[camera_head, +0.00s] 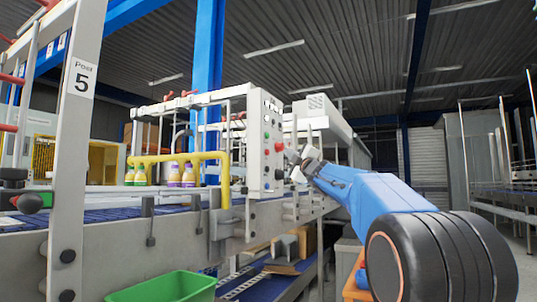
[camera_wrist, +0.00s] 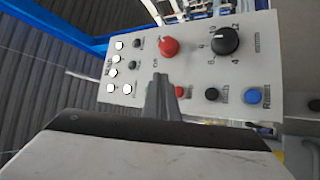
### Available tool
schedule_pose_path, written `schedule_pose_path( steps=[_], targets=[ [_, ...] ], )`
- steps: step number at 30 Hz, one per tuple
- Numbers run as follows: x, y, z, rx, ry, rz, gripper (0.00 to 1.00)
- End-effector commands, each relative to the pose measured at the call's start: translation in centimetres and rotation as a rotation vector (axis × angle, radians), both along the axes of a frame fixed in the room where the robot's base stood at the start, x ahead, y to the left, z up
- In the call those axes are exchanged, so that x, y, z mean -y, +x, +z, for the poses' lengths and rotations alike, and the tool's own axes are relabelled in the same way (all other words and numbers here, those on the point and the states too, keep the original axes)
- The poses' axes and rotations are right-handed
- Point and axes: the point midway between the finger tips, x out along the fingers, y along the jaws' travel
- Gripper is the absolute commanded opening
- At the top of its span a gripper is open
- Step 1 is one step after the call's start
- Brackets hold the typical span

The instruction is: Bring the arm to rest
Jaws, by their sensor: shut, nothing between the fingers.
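My gripper (camera_head: 293,160) is at the end of my blue arm, held out in front of the control panel (camera_head: 256,150). In the wrist view the fingers (camera_wrist: 160,82) are shut with nothing between them, and they overlap the lower middle of the panel (camera_wrist: 195,70). The panel carries a red mushroom button (camera_wrist: 168,46), a black numbered dial (camera_wrist: 225,40), a small red button (camera_wrist: 181,92), a black knob (camera_wrist: 212,94) and a blue button (camera_wrist: 252,96). The fingers hide part of the lower row. I cannot tell whether the fingertips touch the panel.
A conveyor (camera_head: 120,226) runs along the left, with several bottles (camera_head: 174,175) behind a yellow rail (camera_head: 224,178). A green bin (camera_head: 165,288) is at the lower front. A post marked 5 (camera_head: 78,120) stands at left. The floor (camera_head: 520,255) on the right looks clear.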

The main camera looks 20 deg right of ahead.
Motion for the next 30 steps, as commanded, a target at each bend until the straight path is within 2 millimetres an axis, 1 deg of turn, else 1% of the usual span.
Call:
schedule_pose_path(
  steps=[18,21,23,26,29,30],
  targets=[
    [0.0,0.0,0.0,0.000,0.001,0.000,0.00],
    [-0.3,-0.4,-0.4,-0.012,0.023,-0.006,0.00],
    [-0.7,-1.0,-1.0,-0.028,0.057,-0.013,0.00],
    [-1.5,-2.5,-3.2,-0.078,0.155,-0.034,0.00],
    [-2.6,-4.8,-6.6,-0.152,0.281,-0.063,0.00],
    [-3.1,-5.8,-8.2,-0.185,0.334,-0.074,0.00]
  ],
)
